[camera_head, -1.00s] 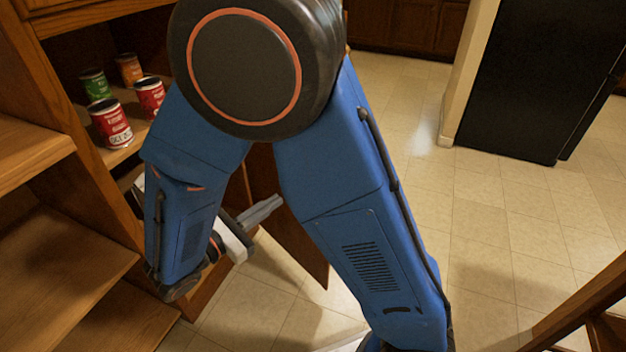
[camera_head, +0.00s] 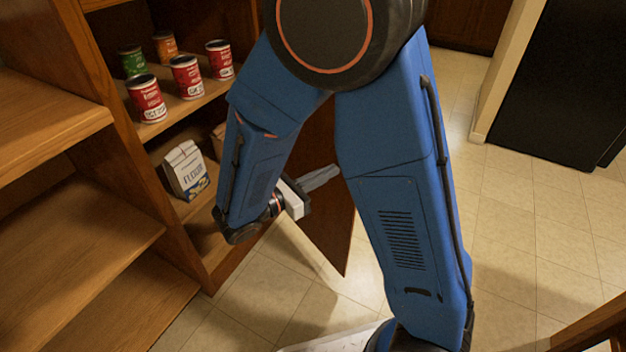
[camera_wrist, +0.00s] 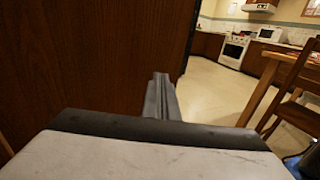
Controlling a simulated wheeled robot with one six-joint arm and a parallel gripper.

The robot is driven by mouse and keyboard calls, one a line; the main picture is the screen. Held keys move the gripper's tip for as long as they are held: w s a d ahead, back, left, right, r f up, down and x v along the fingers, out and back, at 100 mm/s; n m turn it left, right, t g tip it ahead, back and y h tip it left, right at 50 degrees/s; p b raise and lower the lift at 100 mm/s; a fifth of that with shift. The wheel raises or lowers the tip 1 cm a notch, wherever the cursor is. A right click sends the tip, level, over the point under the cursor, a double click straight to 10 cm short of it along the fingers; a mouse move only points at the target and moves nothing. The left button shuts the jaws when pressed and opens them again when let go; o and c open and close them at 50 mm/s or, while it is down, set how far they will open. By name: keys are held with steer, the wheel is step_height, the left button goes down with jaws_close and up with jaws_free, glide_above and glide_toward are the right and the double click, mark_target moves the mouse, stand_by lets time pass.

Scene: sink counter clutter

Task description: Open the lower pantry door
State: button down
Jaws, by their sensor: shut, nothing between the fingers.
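The lower pantry door (camera_head: 328,228) is a dark brown wood panel. In the head view it stands swung out from the pantry opening, partly hidden behind my arm. In the wrist view the brown wood face of the door (camera_wrist: 90,60) fills the left side. My gripper (camera_head: 328,175) is shut and empty, its fingers extending right in front of the door panel. In the wrist view the closed fingers (camera_wrist: 161,98) are beside the wood face; I cannot tell whether they touch it. The door's handle is not visible.
The open pantry (camera_head: 215,262) has shelves with several cans (camera_head: 186,77) and a flour bag (camera_head: 186,170). Bare shelves (camera_head: 75,240) stand at left. A black fridge (camera_head: 560,85) is at back right. A wooden chair (camera_wrist: 300,95) stands at right in the wrist view. Tiled floor (camera_head: 520,230) is clear.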

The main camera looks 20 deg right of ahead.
mark_target(341, 166)
steer(key=shift+x, duration=2.2)
steer(key=w+x, duration=0.1)
steer(key=x, duration=1.6)
steer(key=shift+w, duration=0.25)
steer(key=v, duration=1.7)
steer(key=shift+a, duration=0.25)
